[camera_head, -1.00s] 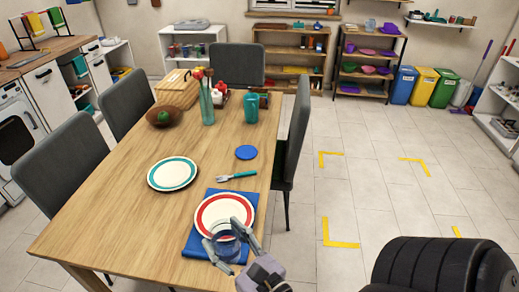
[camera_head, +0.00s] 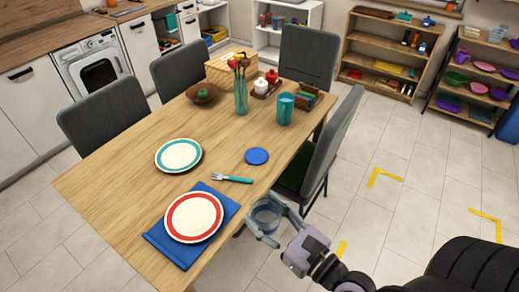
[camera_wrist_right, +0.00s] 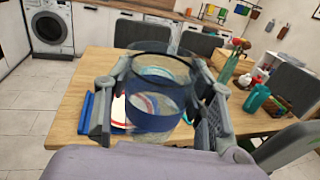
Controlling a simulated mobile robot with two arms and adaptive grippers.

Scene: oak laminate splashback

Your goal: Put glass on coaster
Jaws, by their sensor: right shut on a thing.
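My right gripper (camera_head: 268,224) is shut on a clear glass (camera_head: 266,212). In the head view the glass shows off the table's right edge, beside the red-rimmed plate. In the right wrist view the glass (camera_wrist_right: 158,85) stands upright between the two fingers, and the table shows through it. The blue round coaster (camera_head: 257,156) lies bare on the table, farther back than the gripper, behind the fork. My left gripper is not in view.
A red-rimmed plate (camera_head: 193,217) rests on a blue napkin (camera_head: 158,240). A fork (camera_head: 231,178) lies between it and the coaster. A teal cup (camera_head: 286,108) and a flower vase (camera_head: 241,98) stand behind the coaster. A grey chair (camera_head: 330,140) is at the table's right side.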

